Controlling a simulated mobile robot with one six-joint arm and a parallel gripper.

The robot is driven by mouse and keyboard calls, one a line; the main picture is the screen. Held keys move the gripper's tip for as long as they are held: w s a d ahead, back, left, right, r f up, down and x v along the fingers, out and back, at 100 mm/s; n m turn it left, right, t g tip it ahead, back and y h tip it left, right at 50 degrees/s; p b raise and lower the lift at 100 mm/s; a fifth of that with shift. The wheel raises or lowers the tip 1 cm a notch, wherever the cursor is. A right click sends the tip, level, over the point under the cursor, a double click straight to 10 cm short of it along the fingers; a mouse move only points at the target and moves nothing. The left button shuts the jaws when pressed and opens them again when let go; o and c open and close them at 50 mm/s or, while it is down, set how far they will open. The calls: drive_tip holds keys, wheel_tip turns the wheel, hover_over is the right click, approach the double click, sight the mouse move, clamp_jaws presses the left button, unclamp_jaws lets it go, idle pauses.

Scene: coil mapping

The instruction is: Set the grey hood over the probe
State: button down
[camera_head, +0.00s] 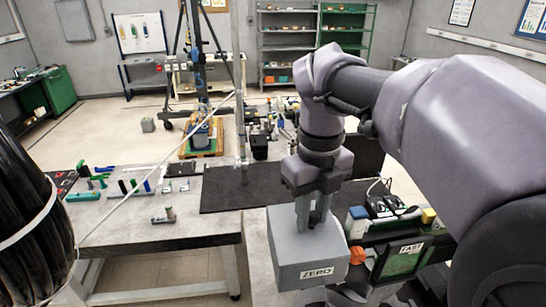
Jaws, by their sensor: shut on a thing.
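The grey hood (310,252) is a box with a "ZERO" label on its front face. My gripper (311,217) is shut on the upper part of the hood and holds it upright at the lower middle of the view. A thin pale upright rod (240,95) stands at the black mat (225,192), left of and behind the hood; it may be the probe, but I cannot tell for sure. The hood is apart from this rod. What lies directly behind and under the hood is hidden.
A grey table (150,222) with small coloured tools (95,183) is at left. A box marked "FAST" (404,258), an orange piece (357,255) and bottles are close to the hood's right. A tripod (197,70) and shelves (288,45) stand behind. A cable crosses diagonally at left.

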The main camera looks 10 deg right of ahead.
drive_tip(key=c, duration=1.1)
unclamp_jaws()
